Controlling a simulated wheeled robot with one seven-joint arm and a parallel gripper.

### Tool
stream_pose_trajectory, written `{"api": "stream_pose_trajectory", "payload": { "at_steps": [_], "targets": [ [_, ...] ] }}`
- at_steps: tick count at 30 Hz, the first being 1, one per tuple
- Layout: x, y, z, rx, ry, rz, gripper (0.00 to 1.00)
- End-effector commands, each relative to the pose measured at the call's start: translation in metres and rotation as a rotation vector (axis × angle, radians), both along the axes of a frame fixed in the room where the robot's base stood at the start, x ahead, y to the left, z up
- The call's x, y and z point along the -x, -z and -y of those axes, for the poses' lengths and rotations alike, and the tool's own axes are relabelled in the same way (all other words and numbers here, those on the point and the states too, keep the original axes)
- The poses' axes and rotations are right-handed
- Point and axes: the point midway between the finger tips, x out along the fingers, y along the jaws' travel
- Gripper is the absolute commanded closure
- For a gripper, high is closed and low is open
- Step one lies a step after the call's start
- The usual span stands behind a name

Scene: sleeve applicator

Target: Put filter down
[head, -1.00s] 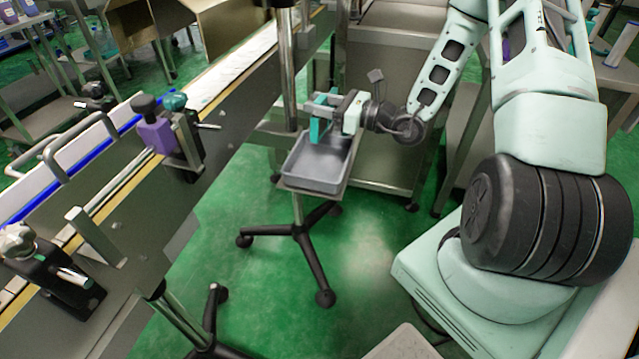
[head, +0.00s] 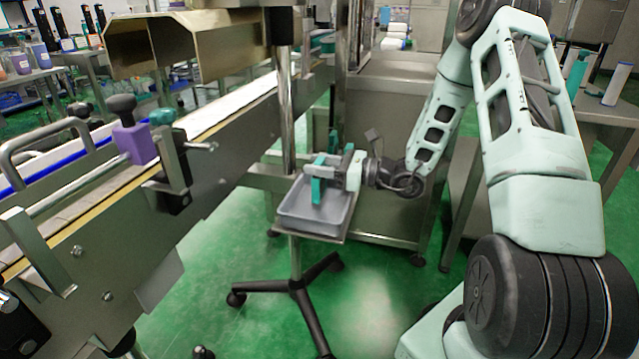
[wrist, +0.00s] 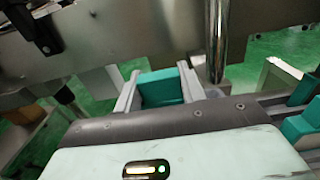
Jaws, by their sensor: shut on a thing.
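My gripper (head: 322,178) is shut on a teal block-like piece (head: 317,190), which I take to be the filter. The piece is held upright over the grey tray (head: 308,222), which stands on a wheeled stand. I cannot tell whether the piece touches the tray floor. In the wrist view the teal piece (wrist: 162,88) sits between the two grey fingers of my gripper (wrist: 158,85). Its lower part is hidden by the gripper body.
A conveyor (head: 225,125) with a purple clamp block (head: 132,143) runs along the left. A steel pole (head: 285,100) rises close behind the tray. A metal cabinet (head: 395,105) stands behind my gripper. Another teal part (wrist: 302,122) is at right in the wrist view. Green floor is open in front.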

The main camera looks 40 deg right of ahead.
Motion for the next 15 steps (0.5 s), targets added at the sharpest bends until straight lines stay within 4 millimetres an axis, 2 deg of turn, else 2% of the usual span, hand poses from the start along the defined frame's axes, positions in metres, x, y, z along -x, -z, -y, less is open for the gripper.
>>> {"api": "stream_pose_trajectory", "payload": {
  "at_steps": [7, 15],
  "targets": [
    [0.0, 0.034, -0.001, -0.002, -0.001, -0.001, 0.83],
    [0.0, 0.035, 0.0, 0.0, 0.0, 0.0, 0.83]
  ]
}}
